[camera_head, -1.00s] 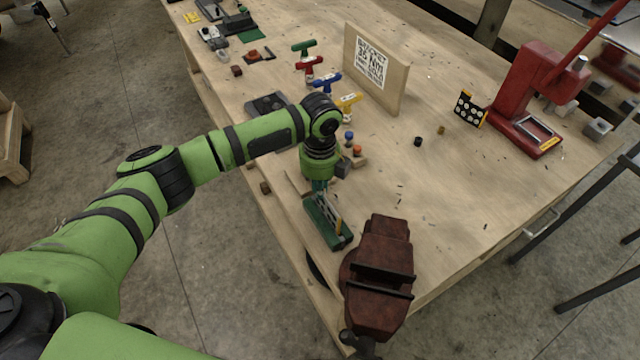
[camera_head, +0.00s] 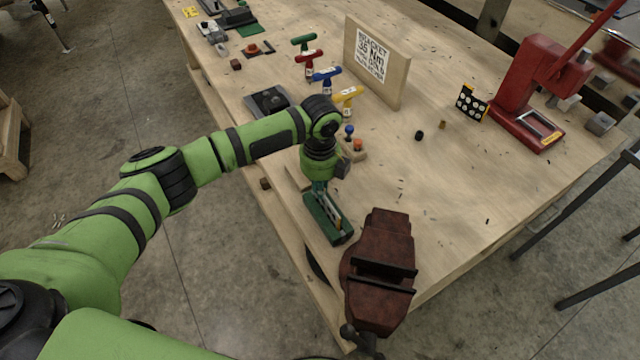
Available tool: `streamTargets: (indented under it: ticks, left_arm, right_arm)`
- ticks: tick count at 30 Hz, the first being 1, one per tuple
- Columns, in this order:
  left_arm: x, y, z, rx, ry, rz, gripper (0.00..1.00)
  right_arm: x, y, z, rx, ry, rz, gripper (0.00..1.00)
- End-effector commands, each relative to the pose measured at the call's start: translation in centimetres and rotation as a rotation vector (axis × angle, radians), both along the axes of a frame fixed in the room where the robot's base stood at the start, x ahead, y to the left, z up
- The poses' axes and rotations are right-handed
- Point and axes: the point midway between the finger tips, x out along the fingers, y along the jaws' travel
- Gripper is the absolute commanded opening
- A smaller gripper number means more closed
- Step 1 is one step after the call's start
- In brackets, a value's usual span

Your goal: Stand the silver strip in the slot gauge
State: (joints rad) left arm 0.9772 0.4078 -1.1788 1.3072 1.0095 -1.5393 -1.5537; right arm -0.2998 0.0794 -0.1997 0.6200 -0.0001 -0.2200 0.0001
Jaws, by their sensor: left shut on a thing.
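The slot gauge appears to be the green block (camera_head: 315,223) with a pale top, lying near the bench's front left edge, just behind the red-brown vise. My left gripper (camera_head: 320,190) points down over the far end of this block. It is shut on a thin piece that I take to be the silver strip; the piece is small and partly hidden by the gripper. I cannot tell whether the strip is in a slot or just above it. My right gripper is not in view.
The vise (camera_head: 380,262) stands close in front of the block. Knobbed pegs (camera_head: 358,146) sit just behind the gripper. Coloured T-handles (camera_head: 325,74), a sign board (camera_head: 375,62) and a red press (camera_head: 530,100) stand farther off.

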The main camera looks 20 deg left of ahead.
Motion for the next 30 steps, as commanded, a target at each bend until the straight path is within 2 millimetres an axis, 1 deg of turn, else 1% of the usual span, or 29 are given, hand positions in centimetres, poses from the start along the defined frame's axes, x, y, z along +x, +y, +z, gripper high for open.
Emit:
streamTargets:
  ticks: [3,4,5,6,15,17,19,23,30]
  left_arm:
    - [0.0,0.0,-0.3,-0.001,-0.001,0.0,0.0]
    - [0.0,0.0,-0.2,-0.001,-0.001,0.0,0.23]
    - [0.0,0.0,-0.2,-0.001,-0.001,0.0,0.35]
    - [0.0,0.0,-0.2,-0.001,-0.001,0.0,0.39]
    - [0.0,0.0,-0.2,0.0,0.0,0.0,0.39]
    - [0.0,0.0,0.1,-0.001,-0.001,-0.001,0.39]
    - [0.1,0.0,0.7,-0.002,-0.002,-0.001,0.39]
    - [0.0,-0.1,2.9,-0.002,-0.004,-0.001,0.39]
    - [0.0,0.0,8.1,-0.001,-0.004,0.0,0.39]
  right_arm:
    - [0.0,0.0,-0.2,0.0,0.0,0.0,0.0]
    - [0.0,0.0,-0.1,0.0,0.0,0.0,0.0]
    - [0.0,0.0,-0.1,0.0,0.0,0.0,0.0]
    - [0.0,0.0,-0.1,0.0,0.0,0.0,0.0]
    - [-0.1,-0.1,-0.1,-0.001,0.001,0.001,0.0]
    - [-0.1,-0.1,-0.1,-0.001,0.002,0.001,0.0]
    - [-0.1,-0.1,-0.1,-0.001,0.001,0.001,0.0]
    - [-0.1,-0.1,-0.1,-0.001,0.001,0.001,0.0]
    - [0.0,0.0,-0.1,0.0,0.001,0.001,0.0]
